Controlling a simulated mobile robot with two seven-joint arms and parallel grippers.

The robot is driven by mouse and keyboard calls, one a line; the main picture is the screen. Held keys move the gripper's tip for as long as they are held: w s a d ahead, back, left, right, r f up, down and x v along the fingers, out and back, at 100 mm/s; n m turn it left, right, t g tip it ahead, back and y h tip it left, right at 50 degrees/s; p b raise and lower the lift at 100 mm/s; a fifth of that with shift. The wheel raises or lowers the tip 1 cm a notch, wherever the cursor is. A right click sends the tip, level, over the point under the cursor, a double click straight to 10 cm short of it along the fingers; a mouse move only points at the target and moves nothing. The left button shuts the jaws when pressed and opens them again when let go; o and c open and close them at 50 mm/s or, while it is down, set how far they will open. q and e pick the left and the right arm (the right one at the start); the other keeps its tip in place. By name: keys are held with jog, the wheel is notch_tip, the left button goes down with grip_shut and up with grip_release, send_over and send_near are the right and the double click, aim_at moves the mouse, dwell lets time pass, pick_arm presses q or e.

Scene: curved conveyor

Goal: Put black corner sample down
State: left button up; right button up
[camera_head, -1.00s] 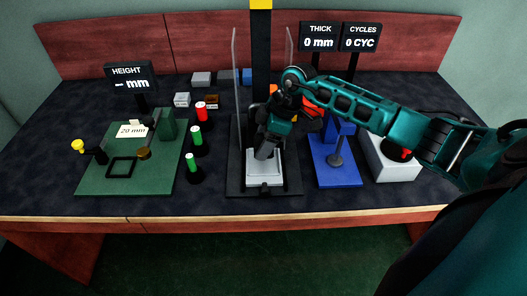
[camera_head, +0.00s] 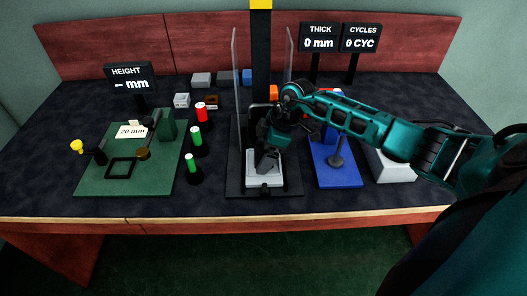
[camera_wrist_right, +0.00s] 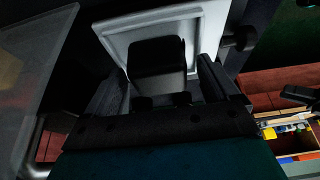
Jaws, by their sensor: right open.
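My right gripper (camera_head: 266,166) reaches down over the light grey plate (camera_head: 265,182) of the press-like stand in the middle of the table. In the right wrist view its fingers (camera_wrist_right: 160,84) are open, one on each side of a dark block, which looks like the black corner sample (camera_wrist_right: 158,56). The block appears to rest on the pale framed plate (camera_wrist_right: 122,46); whether it touches a finger I cannot tell. In the head view the sample is hard to make out against the dark gripper. My left gripper is not in view.
Clear upright panels (camera_head: 237,85) flank the stand's dark column (camera_head: 261,60). A green height gauge board (camera_head: 95,178) and several coloured buttons (camera_head: 197,139) are to the left. A blue fixture (camera_head: 338,174) and a white box (camera_head: 397,172) are close on the right.

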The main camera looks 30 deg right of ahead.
jog(key=shift+r, duration=0.1)
jog(key=p+v, duration=0.1)
jog(key=v, duration=1.1)
jog(key=shift+s, duration=0.1)
